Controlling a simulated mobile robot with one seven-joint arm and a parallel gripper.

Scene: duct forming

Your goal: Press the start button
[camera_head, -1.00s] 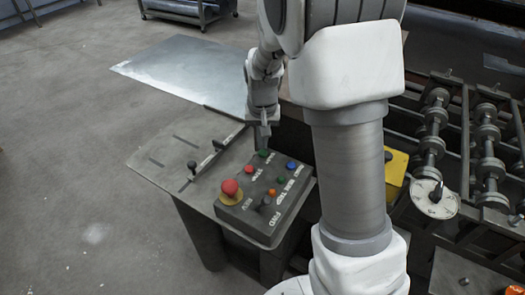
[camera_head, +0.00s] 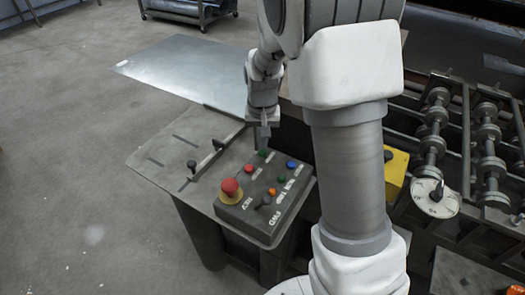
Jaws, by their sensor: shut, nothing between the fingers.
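The control box (camera_head: 250,209) is a dark grey panel on the corner of the machine table. A green button (camera_head: 264,153) sits at its far edge, beside a red button (camera_head: 248,169). Lettering beside them is too small to read surely, so I cannot confirm which is the start button. My gripper (camera_head: 263,146) points down, shut and empty, with its tips at or just above that far green button. I cannot tell whether they touch it. A second green button (camera_head: 281,179) sits nearer the box's right side.
A red mushroom button (camera_head: 230,187) on a yellow base, a blue button (camera_head: 291,164) and an orange button (camera_head: 272,191) share the box. A black-knobbed lever (camera_head: 191,165) stands left. A metal sheet (camera_head: 180,68) lies behind; rollers (camera_head: 435,120) stand right.

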